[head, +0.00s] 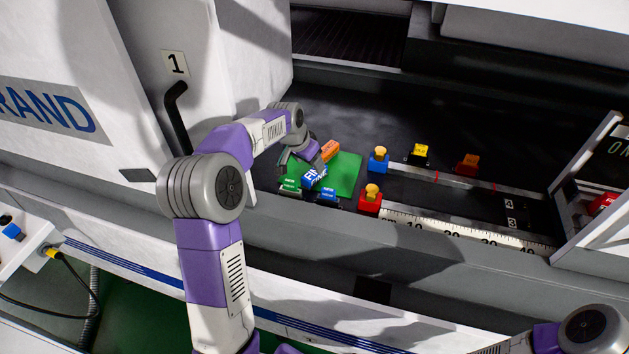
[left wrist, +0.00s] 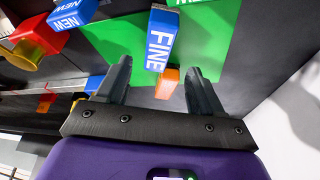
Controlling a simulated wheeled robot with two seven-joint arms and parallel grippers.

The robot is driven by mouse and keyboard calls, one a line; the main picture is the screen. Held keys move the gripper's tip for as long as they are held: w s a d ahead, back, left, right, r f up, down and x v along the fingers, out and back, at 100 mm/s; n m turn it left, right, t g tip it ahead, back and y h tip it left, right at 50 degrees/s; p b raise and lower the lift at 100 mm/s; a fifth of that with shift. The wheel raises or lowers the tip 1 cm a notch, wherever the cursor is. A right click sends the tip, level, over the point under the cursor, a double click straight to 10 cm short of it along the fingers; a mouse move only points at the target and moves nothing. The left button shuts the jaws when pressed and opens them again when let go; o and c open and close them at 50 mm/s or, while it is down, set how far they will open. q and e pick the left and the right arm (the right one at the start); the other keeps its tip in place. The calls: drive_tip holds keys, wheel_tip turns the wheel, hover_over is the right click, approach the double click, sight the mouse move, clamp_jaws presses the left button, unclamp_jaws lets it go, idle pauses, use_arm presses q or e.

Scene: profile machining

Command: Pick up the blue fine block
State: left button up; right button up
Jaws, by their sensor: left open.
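The blue fine block (head: 312,178) has "FINE" in white letters and stands over the green mat (head: 345,174) in the head view. In the left wrist view the fine block (left wrist: 161,38) lies ahead of the jaws, its near end level with the gap between the fingertips. My left gripper (head: 301,158) is open with nothing gripped, just above and beside the block; its two dark fingers (left wrist: 157,66) are spread apart. I cannot tell how high the fingers are over the block. My right gripper is out of view; only part of my right arm shows at bottom right.
An orange block (head: 330,149) sits just beyond the fine block. A red block with a yellow knob (head: 370,200) and a blue one (head: 378,160) stand right, beside a ruler (head: 470,231).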

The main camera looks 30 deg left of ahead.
sight(314, 171)
use_arm(q)
drive_tip(key=shift+x, duration=0.9)
drive_tip(key=b+x, duration=0.1)
drive_tip(key=x, duration=0.3)
drive_tip(key=shift+s+d+f, duration=0.15)
drive_tip(key=shift+f, duration=0.4)
drive_tip(key=shift+c, duration=0.8)
drive_tip(key=shift+r, duration=0.1)
drive_tip(key=c, duration=1)
wheel_tip(314, 171, up, 10)
drive_tip(key=shift+p, duration=1.05)
drive_tip(key=shift+c, duration=0.2)
